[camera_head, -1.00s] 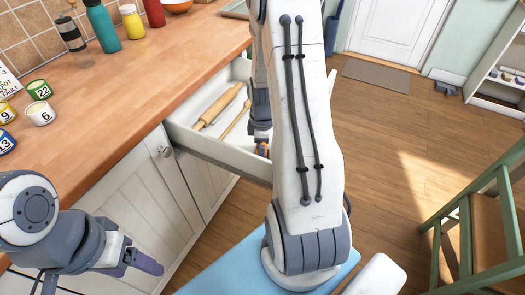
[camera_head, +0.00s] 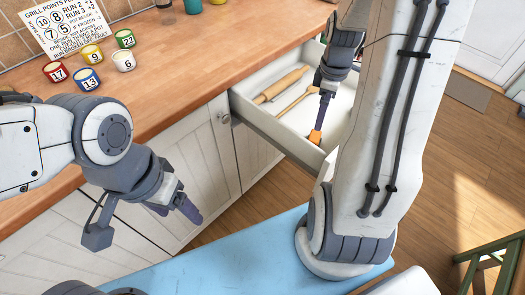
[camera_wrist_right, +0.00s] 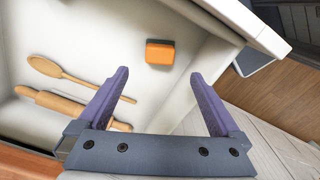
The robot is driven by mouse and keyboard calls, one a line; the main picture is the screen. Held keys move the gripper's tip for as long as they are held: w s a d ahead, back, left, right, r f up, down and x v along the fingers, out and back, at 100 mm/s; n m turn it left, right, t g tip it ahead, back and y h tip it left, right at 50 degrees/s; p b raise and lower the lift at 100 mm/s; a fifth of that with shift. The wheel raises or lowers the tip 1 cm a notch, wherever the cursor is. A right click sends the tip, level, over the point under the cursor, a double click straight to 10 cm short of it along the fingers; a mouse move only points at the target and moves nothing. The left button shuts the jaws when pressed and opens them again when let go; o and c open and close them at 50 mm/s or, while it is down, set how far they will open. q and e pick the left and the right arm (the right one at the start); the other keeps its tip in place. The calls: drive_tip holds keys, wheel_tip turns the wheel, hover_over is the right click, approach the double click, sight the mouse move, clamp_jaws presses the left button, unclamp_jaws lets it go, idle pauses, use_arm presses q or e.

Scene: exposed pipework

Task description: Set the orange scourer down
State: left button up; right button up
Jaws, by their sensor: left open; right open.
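The orange scourer (camera_wrist_right: 160,53) with a dark side lies inside the open drawer (camera_head: 262,122), near one of its walls. In the head view the scourer (camera_head: 315,137) shows just below my right gripper (camera_head: 319,124). In the right wrist view my right gripper (camera_wrist_right: 160,76) is open, its two fingers apart with nothing between them, and the scourer shows beyond the fingertips. My left gripper (camera_head: 184,210) is open and empty in front of the cabinet doors, away from the drawer.
A rolling pin (camera_head: 283,84) and a wooden spoon (camera_wrist_right: 75,78) lie in the drawer beside the scourer. Several numbered tins (camera_head: 89,79) and a sign (camera_head: 68,25) stand on the wooden counter (camera_head: 165,90). A green chair (camera_head: 490,265) is at the lower right.

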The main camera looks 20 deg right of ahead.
drive_tip(key=s+a+r, duration=0.1)
drive_tip(key=a+r, duration=0.1)
drive_tip(key=a, duration=0.8)
drive_tip(key=s+a+r, duration=0.2)
drive_tip(key=a+r, duration=0.1)
drive_tip(key=a, duration=0.7)
drive_tip(key=s+a+r+m+y, duration=0.1)
drive_tip(key=s+a, duration=1)
drive_tip(key=s, duration=0.2)
drive_tip(key=shift+r+m, duration=0.4)
drive_tip(key=shift+r, duration=0.1)
